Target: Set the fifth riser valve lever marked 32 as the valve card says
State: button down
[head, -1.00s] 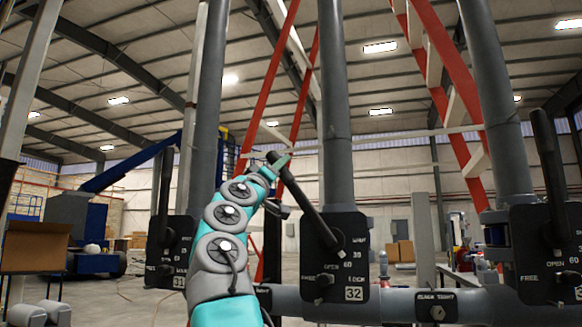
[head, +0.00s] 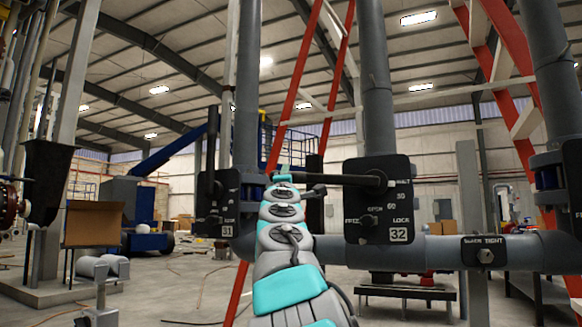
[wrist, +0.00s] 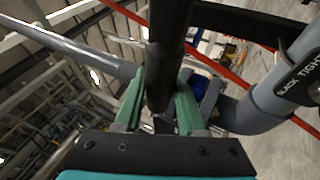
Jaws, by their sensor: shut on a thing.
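The black lever of valve 32 (head: 340,180) lies about level, running left from its pivot at the top of the black plate marked 32 (head: 380,235). The plate carries angle figures, OPEN, FREE and LOCK, and a small black knob (head: 367,221) whose setting I cannot tell. My gripper (head: 284,178) is at the lever's left, outer end. In the wrist view the dark lever (wrist: 168,45) passes between the green fingers of my gripper (wrist: 160,95), which are shut on it. I see no valve card.
The lever marked 31 (head: 211,150) stands upright to the left. Another valve plate (head: 572,190) is cut off at the right edge. A SLACK TIGHT plate (head: 484,252) sits on the horizontal grey pipe. Vertical riser pipes (head: 377,90) stand behind the plates.

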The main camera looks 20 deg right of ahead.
jog(key=shift+w+f+n+y, duration=0.2)
jog(key=shift+f+n+y, duration=0.5)
jog(key=shift+f+n, duration=0.6)
jog(key=shift+f, duration=0.3)
jog(key=c, duration=0.5)
grip_release()
jog(key=shift+r, duration=0.1)
jog(key=shift+s, duration=0.1)
jog(key=shift+s+b, duration=0.1)
jog(key=shift+b, duration=0.25)
jog(key=b+v, duration=0.4)
jog(key=v, duration=0.3)
jog(key=shift+s+a, duration=0.2)
